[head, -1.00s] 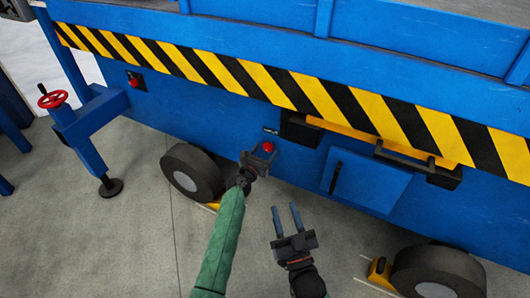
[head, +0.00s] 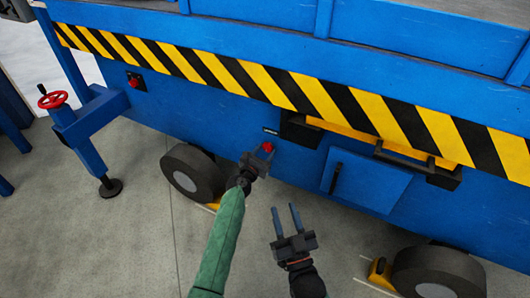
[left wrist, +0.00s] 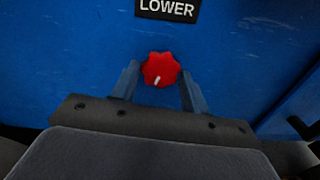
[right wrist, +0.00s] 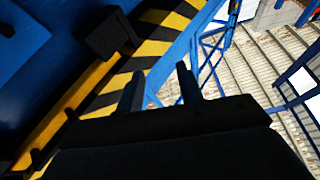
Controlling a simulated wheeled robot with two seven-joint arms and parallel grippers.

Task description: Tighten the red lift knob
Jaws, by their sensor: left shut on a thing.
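The red lift knob (left wrist: 160,70) is a lobed red knob with a white mark. It sits on the blue panel under a black "LOWER" label (left wrist: 167,9); the knob also shows small in the head view (head: 268,147). My left gripper (head: 263,156) is at the panel, shut on the knob with one finger on each side, as the left wrist view (left wrist: 161,88) shows. The white mark points down and slightly left. My right gripper (head: 287,217) is open and empty, lower and to the right, away from the panel.
A red handwheel (head: 53,100) stands on an outrigger at the left. A red button (head: 134,82) is on the panel's left part. A blue hatch door (head: 365,182) and a yellow bar (head: 390,142) are to the right. Wheels (head: 190,178) stand on the open concrete floor.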

